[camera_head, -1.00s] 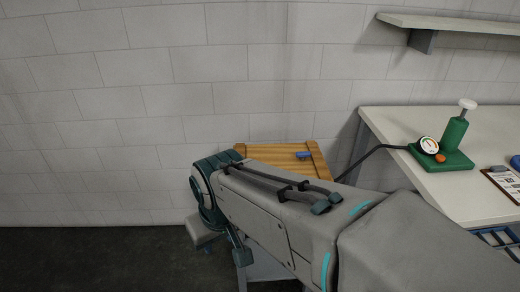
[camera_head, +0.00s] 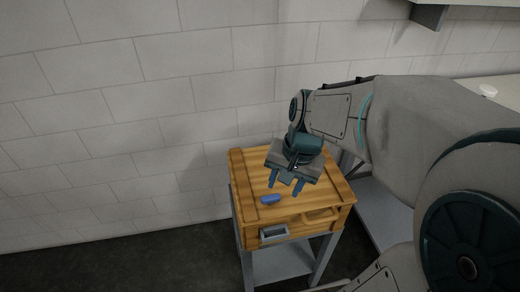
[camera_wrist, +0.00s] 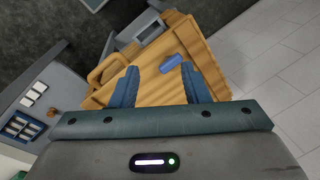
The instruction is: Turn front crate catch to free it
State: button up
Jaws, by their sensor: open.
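The wooden crate (camera_head: 245,172) has a slatted top and sits on a grey stand. The blue catch (camera_head: 270,199) is a small bar on the top, close to the front edge. In the wrist view the catch (camera_wrist: 171,63) appears just beyond and between my fingertips, lying at a slant. My gripper (camera_head: 284,187) is open and empty, pointing down above the crate top, a little behind and right of the catch in the head view.
A wooden handle (camera_head: 321,216) and a grey open holder (camera_head: 274,232) are at the crate's front. A grey shelf (camera_head: 282,262) lies low in the stand. A tiled wall (camera_head: 150,100) stands behind. Dark floor (camera_head: 150,258) is clear at the left.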

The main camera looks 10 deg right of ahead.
jog(key=w+d+f+m+g+y+p, duration=0.1)
jog(key=w+d+m+p, duration=0.1)
jog(key=w+d+m, duration=0.3)
jog(key=w+f+m+y+p, duration=0.2)
jog(key=w+m, duration=0.2)
jog(key=m, duration=0.2)
send_near(271, 197)
jog(key=shift+m, duration=0.3)
jog(key=x, duration=0.8)
jog(key=shift+a+f+p, duration=0.15)
jog(key=shift+f+p, duration=0.05)
jog(key=shift+p, duration=0.2)
